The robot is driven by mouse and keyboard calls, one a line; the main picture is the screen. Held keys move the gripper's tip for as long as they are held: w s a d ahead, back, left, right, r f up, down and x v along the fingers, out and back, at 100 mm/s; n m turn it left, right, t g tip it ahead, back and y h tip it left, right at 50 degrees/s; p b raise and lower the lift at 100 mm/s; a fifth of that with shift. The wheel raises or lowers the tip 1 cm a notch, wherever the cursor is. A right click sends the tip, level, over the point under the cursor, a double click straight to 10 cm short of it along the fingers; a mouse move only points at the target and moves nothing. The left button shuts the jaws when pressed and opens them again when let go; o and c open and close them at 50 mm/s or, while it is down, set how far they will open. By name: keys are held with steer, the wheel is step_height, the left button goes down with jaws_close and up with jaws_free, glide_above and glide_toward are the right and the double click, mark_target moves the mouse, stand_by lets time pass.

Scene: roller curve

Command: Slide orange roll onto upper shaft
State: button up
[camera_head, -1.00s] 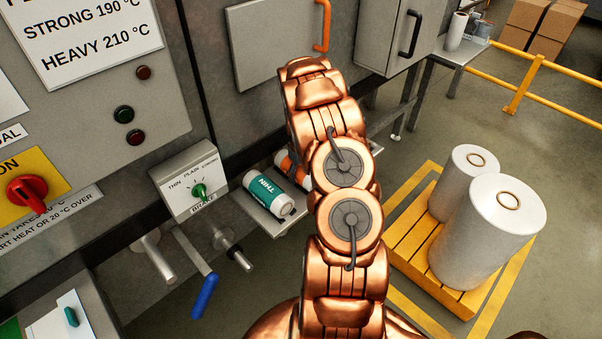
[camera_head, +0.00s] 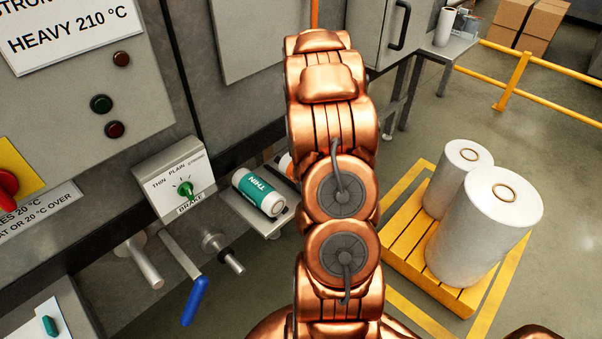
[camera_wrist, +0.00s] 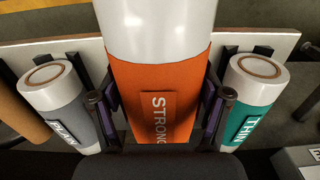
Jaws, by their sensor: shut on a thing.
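The orange roll (camera_wrist: 155,90), marked STRONG with a white end, stands between the fingers of my gripper (camera_wrist: 160,100) in the wrist view. The fingers press on it from both sides. In the head view only a sliver of the orange roll (camera_head: 285,162) shows beside my arm, which hides the gripper. Two short metal shafts stick out below the brake box: one at the left (camera_head: 146,266) and one with a collar at the right (camera_head: 224,255). I cannot tell which is the upper shaft. Both look bare.
A teal THIN roll (camera_head: 259,193) lies on the shelf (camera_head: 262,226); a grey PLAIN roll (camera_wrist: 62,105) flanks the orange one. A blue-handled lever (camera_head: 195,300) hangs by the shafts under the brake box (camera_head: 168,180). A pallet (camera_head: 400,240) with large white rolls stands at the right.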

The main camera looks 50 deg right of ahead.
steer(key=shift+s+a+r+b, duration=0.1)
steer(key=shift+s+a+b, duration=0.15)
steer(key=shift+s, duration=0.85)
steer(key=shift+s+a+r+b, duration=0.2)
steer(key=shift+s+b, duration=0.1)
steer(key=shift+s, duration=0.8)
steer(key=shift+s+a+r+b, duration=0.1)
steer(key=shift+s+a+b, duration=0.15)
steer(key=shift+s, duration=0.85)
steer(key=shift+d, duration=0.1)
